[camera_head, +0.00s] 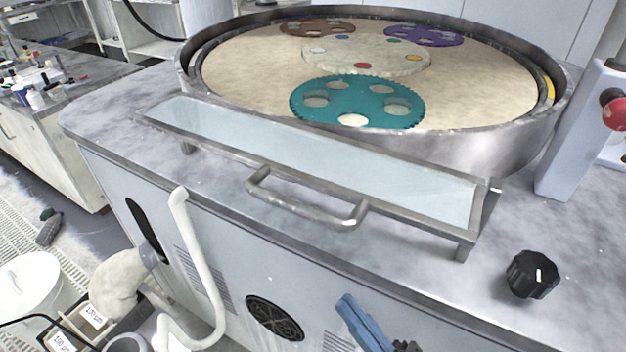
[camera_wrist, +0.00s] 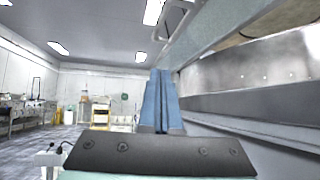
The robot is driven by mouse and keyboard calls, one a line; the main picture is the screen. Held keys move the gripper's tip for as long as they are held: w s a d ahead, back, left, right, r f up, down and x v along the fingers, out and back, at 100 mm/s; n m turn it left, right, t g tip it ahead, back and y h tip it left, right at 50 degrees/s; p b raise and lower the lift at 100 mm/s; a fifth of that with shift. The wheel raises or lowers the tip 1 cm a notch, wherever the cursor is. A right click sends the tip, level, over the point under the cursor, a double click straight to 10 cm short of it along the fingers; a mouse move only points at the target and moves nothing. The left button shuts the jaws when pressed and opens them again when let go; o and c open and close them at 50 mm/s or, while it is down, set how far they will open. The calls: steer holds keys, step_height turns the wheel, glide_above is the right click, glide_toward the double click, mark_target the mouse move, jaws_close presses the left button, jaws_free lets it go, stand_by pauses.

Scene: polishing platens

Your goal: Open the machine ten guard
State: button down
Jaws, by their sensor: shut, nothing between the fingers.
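The guard (camera_head: 330,163) is a long clear panel in a grey metal frame. It lies low and slanted along the front of the round platen basin, on short feet over the machine top. Its bar handle (camera_head: 305,208) sticks out from the front edge. In the wrist view the handle (camera_wrist: 172,22) shows at the top, with the guard's pane (camera_wrist: 222,20) beside it. My gripper (camera_head: 347,302) has blue fingers, shut and empty, in front of the cabinet and below the handle, apart from it. The fingers also show in the wrist view (camera_wrist: 160,74). No machine number is readable.
The basin rim (camera_head: 480,150) encloses a platen with a teal toothed carrier (camera_head: 357,101). A black knob (camera_head: 532,274) stands on the machine top (camera_head: 420,262) at right, near a post with a red button (camera_head: 615,112). A white hose (camera_head: 198,265) and bin (camera_head: 28,290) are at left.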

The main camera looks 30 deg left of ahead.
steer(key=s+m+p, duration=0.1)
steer(key=s+m, duration=0.1)
steer(key=m, duration=0.1)
steer(key=p, duration=0.5)
glide_toward(293, 211)
steer(key=w+a+r, duration=0.1)
steer(key=a+r, duration=0.1)
steer(key=a, duration=0.3)
steer(key=shift+w+r+t+y, duration=0.3)
steer(key=shift+r, duration=0.1)
step_height(293, 211, up, 3)
steer(key=m+t+h+p, duration=0.1)
steer(key=m+t+p, duration=0.1)
steer(key=p, duration=0.2)
steer(key=m+t+h+p, duration=0.1)
steer(key=m+t+p, duration=0.1)
steer(key=m+p, duration=0.1)
steer(key=shift+s+r+p, duration=0.15)
steer(key=shift+r+p, duration=0.05)
steer(key=shift+p, duration=0.15)
steer(key=shift+f, duration=0.1)
